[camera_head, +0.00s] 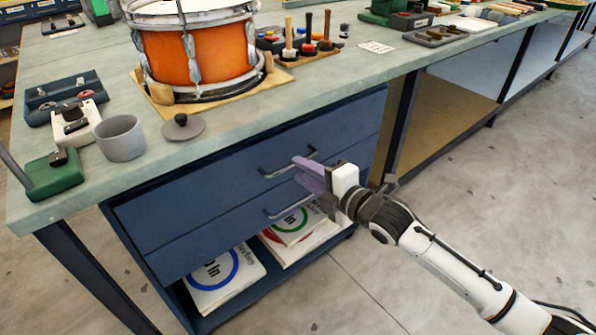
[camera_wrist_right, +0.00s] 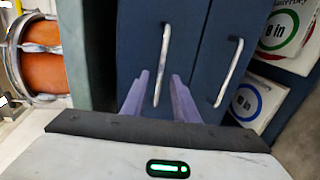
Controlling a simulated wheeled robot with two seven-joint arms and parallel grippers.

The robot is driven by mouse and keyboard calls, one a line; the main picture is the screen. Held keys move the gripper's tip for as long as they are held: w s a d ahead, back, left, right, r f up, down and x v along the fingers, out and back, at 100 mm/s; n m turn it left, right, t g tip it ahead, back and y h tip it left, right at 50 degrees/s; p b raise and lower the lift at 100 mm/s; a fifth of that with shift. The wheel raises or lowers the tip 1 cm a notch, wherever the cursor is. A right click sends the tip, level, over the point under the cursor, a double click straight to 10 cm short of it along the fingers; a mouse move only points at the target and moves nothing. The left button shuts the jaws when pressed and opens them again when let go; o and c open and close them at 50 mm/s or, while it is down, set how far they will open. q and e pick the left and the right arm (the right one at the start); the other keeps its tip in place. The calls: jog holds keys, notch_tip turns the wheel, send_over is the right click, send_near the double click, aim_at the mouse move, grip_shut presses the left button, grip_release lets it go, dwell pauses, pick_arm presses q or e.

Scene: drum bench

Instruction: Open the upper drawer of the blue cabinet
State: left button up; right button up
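The blue cabinet (camera_head: 140,235) sits under the bench with two drawers, both looking closed. The upper drawer (camera_head: 200,197) has a dark bar handle (camera_head: 270,174); in the right wrist view this handle is a pale bar (camera_wrist_right: 165,45). My right gripper (camera_head: 302,172) is at the right part of the upper handle, its purple fingers apart. In the right wrist view, the handle's end lies in the gap between the fingertips (camera_wrist_right: 160,76); I cannot tell whether they touch it. The lower drawer's handle (camera_wrist_right: 231,72) is outside the fingers. My left gripper is not in view.
An orange drum (camera_head: 200,52), a grey cup (camera_head: 120,138) and a dark lid (camera_head: 183,127) stand on the bench (camera_head: 330,85) above. Printed packages (camera_head: 225,280) lie on the open shelf below the drawers. The floor (camera_head: 460,200) in front is clear.

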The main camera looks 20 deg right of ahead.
aim_at(293, 166)
jog(key=shift+x, duration=1.55)
jog(key=shift+c, duration=0.6)
grip_shut()
